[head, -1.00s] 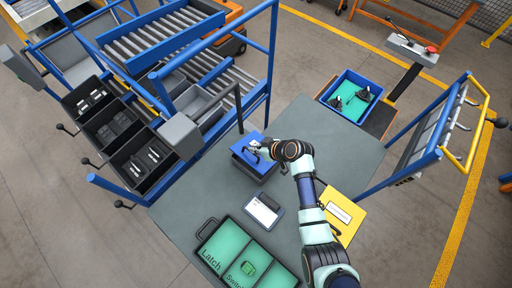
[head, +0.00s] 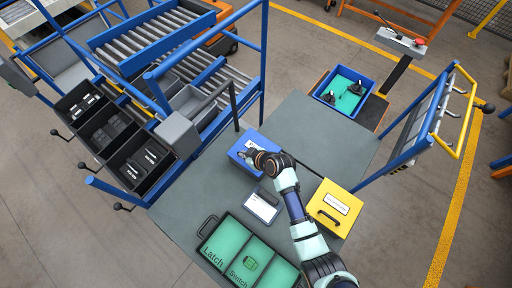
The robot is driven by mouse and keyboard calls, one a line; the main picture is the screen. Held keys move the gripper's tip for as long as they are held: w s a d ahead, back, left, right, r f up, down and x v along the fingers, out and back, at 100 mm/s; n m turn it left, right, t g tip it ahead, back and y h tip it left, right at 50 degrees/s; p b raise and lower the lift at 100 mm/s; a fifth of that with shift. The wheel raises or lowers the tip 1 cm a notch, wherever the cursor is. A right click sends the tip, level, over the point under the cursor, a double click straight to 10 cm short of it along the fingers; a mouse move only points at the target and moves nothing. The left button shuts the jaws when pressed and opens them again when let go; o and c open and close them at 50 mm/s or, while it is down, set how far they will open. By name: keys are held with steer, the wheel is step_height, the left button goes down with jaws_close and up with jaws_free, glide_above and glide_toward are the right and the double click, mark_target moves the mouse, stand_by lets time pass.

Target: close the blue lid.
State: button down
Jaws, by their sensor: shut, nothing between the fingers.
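The blue box with its blue lid (head: 243,145) stands on the grey table, at the middle in the head view. The lid looks flat over the box, but my arm hides its right and near parts, so I cannot tell whether it is fully closed. My gripper (head: 246,158) is shut and empty, low over the near side of the blue lid. I cannot tell whether it touches the lid.
A yellow box (head: 333,206) with a dark handle stands right of my arm. A white-faced device (head: 262,205) and a green-lined tray (head: 228,239) lie nearer. A blue bin (head: 343,92) is beyond the table. Black bins (head: 112,132) and a roller conveyor (head: 160,38) stand left.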

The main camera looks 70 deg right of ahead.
steer(key=b+v, duration=0.1)
steer(key=v, duration=0.9)
steer(key=shift+a, duration=0.4)
steer(key=shift+w, duration=0.15)
